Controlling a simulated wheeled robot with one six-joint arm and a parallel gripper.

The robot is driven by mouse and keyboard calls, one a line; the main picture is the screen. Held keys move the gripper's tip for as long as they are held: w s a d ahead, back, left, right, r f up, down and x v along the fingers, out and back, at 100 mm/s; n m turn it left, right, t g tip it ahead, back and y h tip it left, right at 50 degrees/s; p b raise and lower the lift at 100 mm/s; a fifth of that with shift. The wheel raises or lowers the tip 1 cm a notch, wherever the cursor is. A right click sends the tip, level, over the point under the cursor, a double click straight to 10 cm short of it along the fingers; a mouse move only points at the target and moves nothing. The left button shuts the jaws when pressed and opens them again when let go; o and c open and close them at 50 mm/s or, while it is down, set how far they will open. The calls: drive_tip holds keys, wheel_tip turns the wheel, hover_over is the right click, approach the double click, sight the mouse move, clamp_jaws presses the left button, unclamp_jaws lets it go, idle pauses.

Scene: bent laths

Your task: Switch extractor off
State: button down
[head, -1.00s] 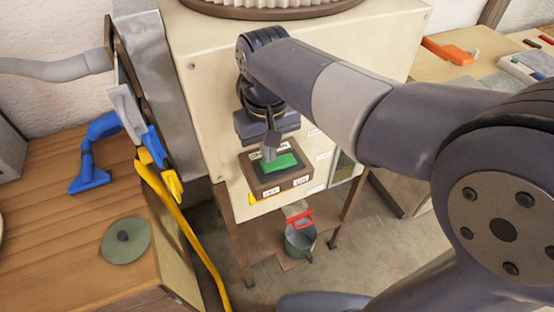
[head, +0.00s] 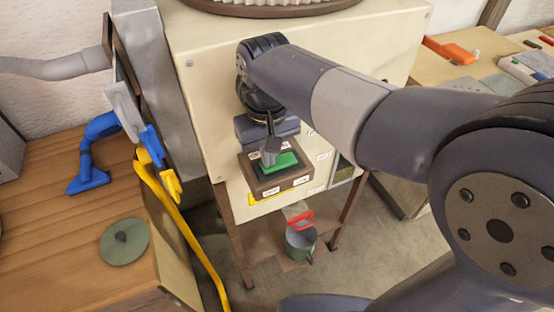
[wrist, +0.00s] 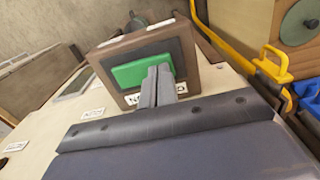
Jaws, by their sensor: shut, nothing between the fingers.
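A green rocker switch (head: 283,162) sits in a dark, brown-edged box (head: 296,183) on the front of a cream cabinet. My gripper (head: 268,158) is shut and empty, with its fingertips at the left part of the rocker in the head view. In the wrist view the closed fingers (wrist: 158,82) overlap the right part of the green rocker (wrist: 135,70). I cannot tell whether they touch it. The fingers partly cover a white label on the box. Which way the rocker is tipped is not clear.
A grey metal unit (head: 160,80) with a grey hose (head: 60,68) stands left of the cabinet. A pot with a red handle (head: 300,242) sits below.

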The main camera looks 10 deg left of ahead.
sight(272, 169)
wheel_tip(272, 169, up, 7)
drive_tip(key=p, duration=0.6)
drive_tip(key=shift+f, duration=0.1)
idle(0.3)
wheel_tip(272, 169, down, 7)
drive_tip(key=b, duration=0.6)
idle(0.3)
drive_tip(key=shift+r, duration=0.2)
wheel_tip(272, 169, up, 8)
drive_tip(key=s+p, duration=0.1)
drive_tip(key=p, duration=0.5)
drive_tip(key=shift+d, duration=0.35)
idle(1.6)
